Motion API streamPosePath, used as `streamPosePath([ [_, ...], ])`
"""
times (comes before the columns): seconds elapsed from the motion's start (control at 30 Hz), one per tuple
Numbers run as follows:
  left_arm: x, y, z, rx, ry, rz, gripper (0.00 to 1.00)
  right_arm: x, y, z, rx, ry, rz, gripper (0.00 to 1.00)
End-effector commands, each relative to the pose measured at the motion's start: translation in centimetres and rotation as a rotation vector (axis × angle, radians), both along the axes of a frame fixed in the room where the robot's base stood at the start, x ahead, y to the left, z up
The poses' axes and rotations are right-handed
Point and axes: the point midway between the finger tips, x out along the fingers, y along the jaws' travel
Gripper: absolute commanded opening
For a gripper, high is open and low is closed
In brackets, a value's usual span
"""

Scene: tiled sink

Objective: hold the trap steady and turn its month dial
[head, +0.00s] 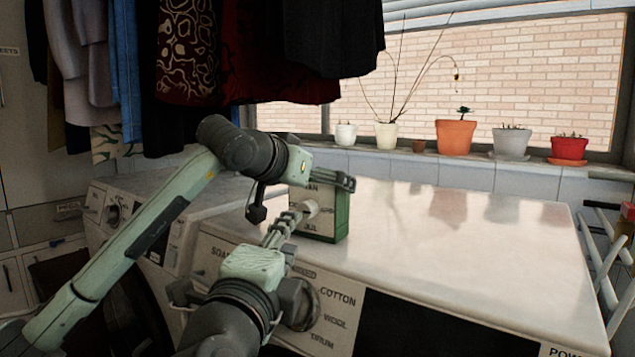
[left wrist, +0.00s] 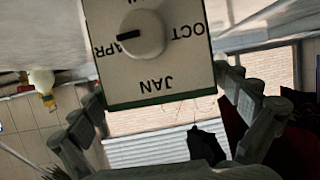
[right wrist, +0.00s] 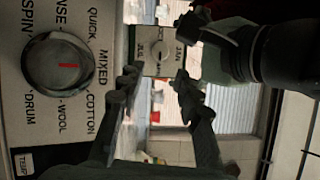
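The trap is a green box with a cream front (head: 341,222), standing upright on the white machine top. Its month dial (head: 311,208) is a pale round knob; in the left wrist view the dial (left wrist: 143,35) has its black mark toward APR. My left gripper (head: 338,180) is at the trap's upper end; in the left wrist view its fingers press close along both sides of the box (left wrist: 180,75). My right gripper (head: 284,226) is just in front of the dial. In the right wrist view its fingers (right wrist: 156,82) are apart with nothing between them, short of the dial (right wrist: 158,57).
The machine's large programme knob (right wrist: 66,64) is close beside my right gripper. The white top (head: 450,250) is clear right of the trap. Potted plants (head: 455,137) line the sill behind. Clothes (head: 240,50) hang above my left arm.

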Motion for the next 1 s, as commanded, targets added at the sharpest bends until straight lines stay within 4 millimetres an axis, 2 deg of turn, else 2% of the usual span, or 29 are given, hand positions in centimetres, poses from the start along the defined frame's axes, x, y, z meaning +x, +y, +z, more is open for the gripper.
streamPosePath([
  [0.07,0.0,0.0,0.0,0.000,0.000,0.000,0.89,0.0,0.0,0.0,0.000,0.000,0.000,0.34],
  [0.33,0.0,0.0,0.0,0.000,0.000,0.000,0.55,0.0,0.0,0.0,0.000,0.000,0.000,0.34],
  [0.37,0.0,0.0,0.0,0.000,0.000,0.000,0.53,0.0,0.0,0.0,0.000,0.000,0.000,0.36],
  [0.47,0.0,0.0,0.0,0.000,0.000,0.000,0.53,0.1,0.1,-0.2,-0.029,0.006,-0.011,0.47],
  [0.53,0.0,0.0,0.0,0.000,0.000,0.000,0.53,0.5,0.4,-0.7,-0.109,0.022,-0.044,0.47],
  [0.67,0.0,0.0,0.0,0.000,0.000,0.000,0.53,1.5,1.3,-2.4,-0.423,0.088,-0.171,0.47],
  [0.77,0.0,0.0,0.0,0.000,0.000,0.000,0.53,1.8,2.3,-3.7,-0.738,0.156,-0.303,0.47],
  [0.9,0.0,0.0,0.0,0.000,0.000,0.000,0.53,1.6,3.9,-4.6,-1.133,0.247,-0.480,0.47],
  [1.0,0.0,0.0,0.0,0.000,0.000,0.000,0.53,1.2,4.8,-4.9,-1.338,0.298,-0.581,0.47],
])
